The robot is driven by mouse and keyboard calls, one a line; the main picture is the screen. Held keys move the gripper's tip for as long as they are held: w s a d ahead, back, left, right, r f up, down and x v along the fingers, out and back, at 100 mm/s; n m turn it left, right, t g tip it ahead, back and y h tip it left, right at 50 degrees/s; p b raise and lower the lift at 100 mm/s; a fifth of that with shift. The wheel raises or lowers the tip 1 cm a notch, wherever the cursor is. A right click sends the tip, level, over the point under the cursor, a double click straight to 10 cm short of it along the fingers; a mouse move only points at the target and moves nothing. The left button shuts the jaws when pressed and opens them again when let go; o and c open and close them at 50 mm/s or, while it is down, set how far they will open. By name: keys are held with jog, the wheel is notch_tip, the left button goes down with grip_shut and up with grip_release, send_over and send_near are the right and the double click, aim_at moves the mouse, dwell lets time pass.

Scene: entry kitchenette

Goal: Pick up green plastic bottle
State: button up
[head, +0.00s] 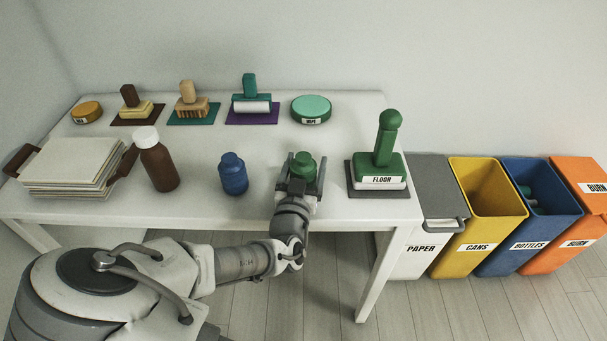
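The green plastic bottle (304,165) stands near the front edge of the white table, right of a blue bottle. Its rounded top and shoulder show; its lower part is hidden behind my gripper. My gripper (304,176) reaches over the table's front edge, with one finger at the left of the green bottle and one at its right. The fingers are apart with the bottle between them. Whether they press on it is too small to tell. The bottle looks upright, and I see no clear gap beneath it.
The blue bottle (234,175) and a brown white-capped bottle (159,167) stand to the left. A green "FLOOR" brush (383,163) stands close on the right. Several brushes and tins line the back. The paper (432,187), cans (480,215), bottles (525,228) and burn bins (569,232) stand right of the table (258,205).

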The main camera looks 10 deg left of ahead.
jog(key=c, duration=0.9)
jog(key=shift+s+r, duration=0.1)
jog(key=shift+r, duration=0.1)
jog(key=shift+c, duration=0.2)
